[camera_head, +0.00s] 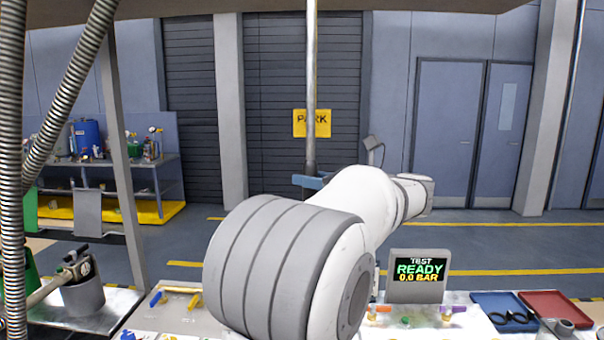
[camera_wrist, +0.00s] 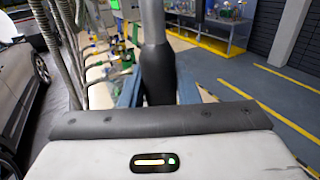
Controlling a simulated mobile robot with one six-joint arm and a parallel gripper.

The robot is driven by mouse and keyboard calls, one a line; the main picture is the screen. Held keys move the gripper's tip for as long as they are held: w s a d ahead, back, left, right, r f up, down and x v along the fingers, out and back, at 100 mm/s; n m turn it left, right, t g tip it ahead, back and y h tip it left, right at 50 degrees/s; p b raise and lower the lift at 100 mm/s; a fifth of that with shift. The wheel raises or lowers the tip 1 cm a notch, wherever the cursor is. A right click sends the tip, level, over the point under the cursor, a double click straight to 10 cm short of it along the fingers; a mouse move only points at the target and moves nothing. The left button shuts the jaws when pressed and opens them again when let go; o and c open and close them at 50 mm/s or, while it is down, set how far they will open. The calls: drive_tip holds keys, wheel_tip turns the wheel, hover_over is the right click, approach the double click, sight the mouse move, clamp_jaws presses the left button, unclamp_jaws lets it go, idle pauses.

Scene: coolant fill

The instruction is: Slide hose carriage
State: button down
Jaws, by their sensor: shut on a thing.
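A grey hose or pipe (camera_head: 311,70) hangs straight down from above in the head view and ends in a dark grip. In the wrist view the dark grip (camera_wrist: 158,65) stands upright between the blue fingers of my gripper (camera_wrist: 158,88). My gripper (camera_head: 308,182) is shut on this grip. The hose carriage itself cannot be made out; the hose's top end is out of frame. A yellow PARK sign (camera_head: 325,123) on the dark shutter shows just behind the hose in the head view. My white and grey arm hides part of the bench.
An overhead beam (camera_head: 240,6) crosses the top. Ribbed hoses (camera_head: 12,150) and a grey post (camera_head: 122,150) stand at left. A test display (camera_head: 418,268) reading READY 0.0 BAR and blue and red trays (camera_head: 550,303) are on the bench. A car (camera_wrist: 22,85) shows in the wrist view.

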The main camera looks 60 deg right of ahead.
drive_tip(key=shift+s+r, duration=0.1)
drive_tip(key=shift+s, duration=0.05)
drive_tip(key=c, duration=1.5)
unclamp_jaws()
drive_tip(key=o, duration=0.4)
drive_tip(key=shift+w, duration=0.3)
drive_tip(key=shift+s, duration=0.2)
drive_tip(key=s, duration=0.2)
drive_tip(key=s+b, duration=0.1)
drive_tip(key=s, duration=0.2)
drive_tip(key=s+b, duration=0.1)
drive_tip(key=s, duration=0.1)
drive_tip(key=shift+s+a, duration=0.3)
